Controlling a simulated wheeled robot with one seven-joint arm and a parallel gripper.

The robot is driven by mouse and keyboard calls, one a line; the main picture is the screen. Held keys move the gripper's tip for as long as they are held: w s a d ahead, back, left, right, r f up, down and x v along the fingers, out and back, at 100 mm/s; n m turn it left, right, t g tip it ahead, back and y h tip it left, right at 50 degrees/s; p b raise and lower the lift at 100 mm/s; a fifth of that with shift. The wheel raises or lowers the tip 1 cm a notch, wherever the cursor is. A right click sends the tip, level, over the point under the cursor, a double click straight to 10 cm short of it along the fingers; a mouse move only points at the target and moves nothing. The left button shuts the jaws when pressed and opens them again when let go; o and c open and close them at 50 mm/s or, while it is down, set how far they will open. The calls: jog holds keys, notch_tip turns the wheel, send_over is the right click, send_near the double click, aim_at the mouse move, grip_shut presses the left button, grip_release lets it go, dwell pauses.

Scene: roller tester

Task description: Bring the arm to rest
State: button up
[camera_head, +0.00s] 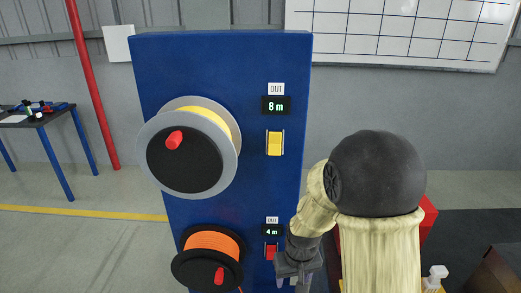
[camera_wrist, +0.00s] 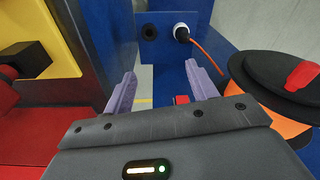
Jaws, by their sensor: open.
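My gripper (camera_head: 293,279) points down at the lower right of the blue panel in the head view, close to the red switch (camera_head: 271,251). In the wrist view my gripper (camera_wrist: 162,85) shows two purple fingers standing apart with nothing between them. A small red part (camera_wrist: 181,99) shows beyond and between the fingers. The fingertips are only partly visible in the head view. I cannot tell whether they touch anything.
The blue panel (camera_head: 230,55) bears a yellow reel (camera_head: 186,153), an orange reel (camera_head: 212,262), a yellow switch (camera_head: 275,144) and displays reading 8 m and 4 m. An orange cord (camera_wrist: 208,56) runs to a plug on a blue plate. A yellow and red body (camera_wrist: 62,30) stands left in the wrist view.

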jog(key=s+d+r+m+p, duration=0.1)
jog(key=s+d+r+p, duration=0.1)
jog(key=r, duration=0.4)
jog(key=s+d+r+m+t+p, duration=0.1)
jog(key=s+d+r+p, duration=0.2)
jog(key=s+r, duration=0.3)
jog(key=shift+s+d+r, duration=0.3)
jog(key=shift+d+r, duration=0.3)
jog(key=shift+d, duration=0.15)
jog(key=shift+c, duration=0.3)
